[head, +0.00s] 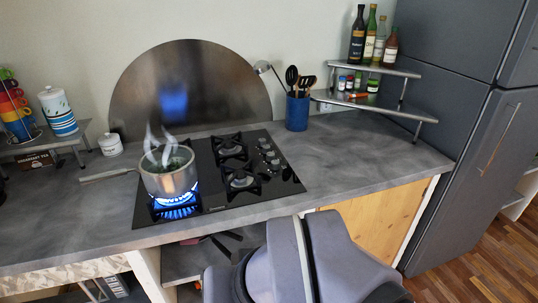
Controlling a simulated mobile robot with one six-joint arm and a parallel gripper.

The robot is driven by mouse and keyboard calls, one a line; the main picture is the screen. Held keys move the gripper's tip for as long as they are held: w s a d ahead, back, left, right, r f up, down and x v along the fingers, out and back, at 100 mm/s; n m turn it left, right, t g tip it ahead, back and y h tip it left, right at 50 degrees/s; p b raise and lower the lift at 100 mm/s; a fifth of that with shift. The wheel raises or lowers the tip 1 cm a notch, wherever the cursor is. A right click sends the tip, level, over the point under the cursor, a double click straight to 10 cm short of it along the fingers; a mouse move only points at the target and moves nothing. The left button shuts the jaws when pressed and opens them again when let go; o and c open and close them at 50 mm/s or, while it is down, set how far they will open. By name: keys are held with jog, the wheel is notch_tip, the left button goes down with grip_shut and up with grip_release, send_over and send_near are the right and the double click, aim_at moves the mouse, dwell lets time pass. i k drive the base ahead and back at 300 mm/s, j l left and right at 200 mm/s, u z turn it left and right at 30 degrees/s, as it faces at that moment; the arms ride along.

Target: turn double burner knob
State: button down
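The black gas cooktop (205,203) is set in the grey counter. A column of several silver knobs (269,156) runs along its right side; I cannot tell which is the double burner knob, nor how each is turned. The front left burner is lit with a blue flame (176,211). A steaming metal pot (170,180) stands over it, its handle pointing left. The other visible burners show no flame. My arm rises at the bottom, in front of the counter and right of the lit burner. My gripper is not in view.
A blue utensil cup (297,113) stands right of the cooktop, near a tiered shelf (385,103) with bottles and jars. A canister (58,110), stacked cups (14,108) and a small white jar (110,145) are at left. The counter (375,150) is clear at right, before the fridge (450,130).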

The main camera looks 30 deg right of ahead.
aim_at(270, 156)
jog(key=i+l+z, duration=0.5)
jog(key=i+l, duration=0.35)
jog(key=l, duration=0.1)
